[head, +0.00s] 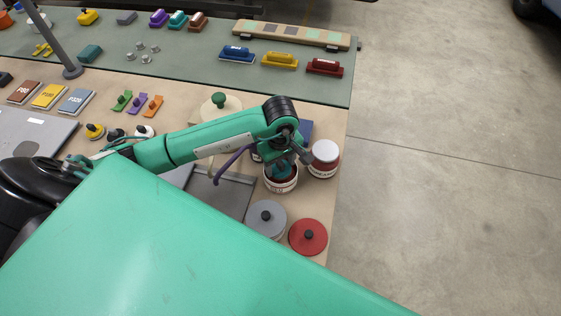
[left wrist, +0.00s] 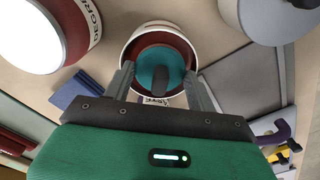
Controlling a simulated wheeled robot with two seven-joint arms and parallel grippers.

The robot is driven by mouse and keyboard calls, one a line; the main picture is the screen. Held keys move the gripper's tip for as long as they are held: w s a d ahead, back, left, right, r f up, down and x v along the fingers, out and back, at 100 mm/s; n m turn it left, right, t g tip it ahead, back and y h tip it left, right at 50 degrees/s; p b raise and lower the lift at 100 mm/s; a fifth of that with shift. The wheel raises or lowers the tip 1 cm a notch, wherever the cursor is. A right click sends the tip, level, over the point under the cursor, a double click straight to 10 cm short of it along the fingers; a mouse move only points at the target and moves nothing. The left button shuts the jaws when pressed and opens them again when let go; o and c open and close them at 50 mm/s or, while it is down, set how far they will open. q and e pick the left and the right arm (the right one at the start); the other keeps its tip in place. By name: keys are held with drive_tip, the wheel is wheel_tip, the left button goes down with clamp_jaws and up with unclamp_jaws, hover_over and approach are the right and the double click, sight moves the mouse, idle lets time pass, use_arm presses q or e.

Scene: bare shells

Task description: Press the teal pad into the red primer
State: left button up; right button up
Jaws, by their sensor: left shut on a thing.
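The teal pad (left wrist: 154,66) is a round teal piece with a dark grip, inside the open white tin of red primer (left wrist: 133,48). In the left wrist view the tin's inside is dark red around the pad. My left gripper (left wrist: 160,75) is shut on the pad, with one finger on each side of it. In the head view the gripper (head: 286,163) reaches down over the primer tin (head: 281,186), and a little of the pad (head: 281,170) shows. Whether the pad touches the paint is hidden. My right gripper is not in view.
A white-topped tin marked "DEGRE" (head: 325,152) stands close to the primer's right. A grey lid (head: 266,217) and a red lid (head: 308,237) are in front. A dark blue block (head: 306,130) is just behind. The table's right edge is near.

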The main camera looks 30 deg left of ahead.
use_arm(q)
drive_tip(key=shift+r+p, duration=1.25)
drive_tip(key=shift+r, duration=2.2)
